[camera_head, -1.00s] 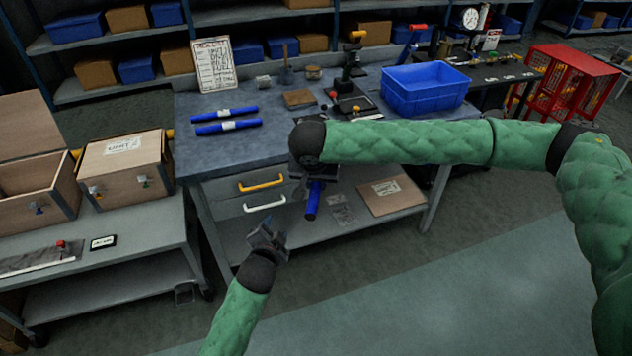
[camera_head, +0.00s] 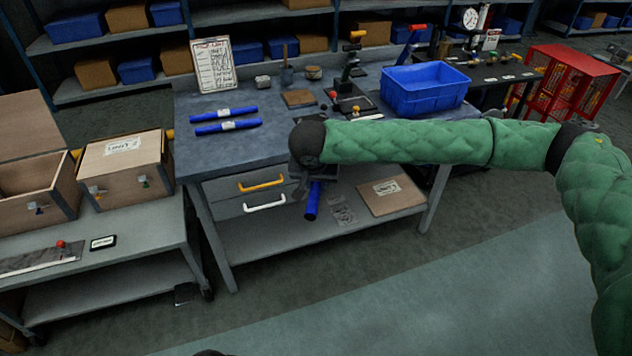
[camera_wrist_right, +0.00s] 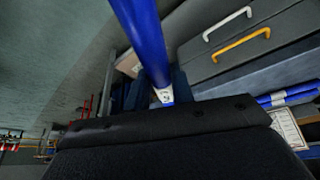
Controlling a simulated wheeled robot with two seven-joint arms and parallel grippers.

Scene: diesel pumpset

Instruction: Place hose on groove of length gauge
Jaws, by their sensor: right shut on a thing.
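My right gripper (camera_head: 316,178) is shut on a blue hose (camera_head: 312,202), in front of the workbench's drawers. The hose hangs downward from the jaws, its upper part hidden by the gripper and wrist. In the right wrist view the hose (camera_wrist_right: 143,35) runs up from between the dark fingers (camera_wrist_right: 160,88), with a white label near the grip. What looks like the length gauge (camera_head: 38,262), a flat strip with a red knob, lies on the left table, far from the gripper and cut by the picture edge. Its groove cannot be made out.
Two more blue hoses (camera_head: 226,113) (camera_head: 228,127) lie on the workbench (camera_head: 265,150). A blue bin (camera_head: 425,92) stands at its right. Wooden boxes (camera_head: 125,168) stand on the left table (camera_head: 150,225), with a small black label plate (camera_head: 103,243) in front. The floor between the tables is clear.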

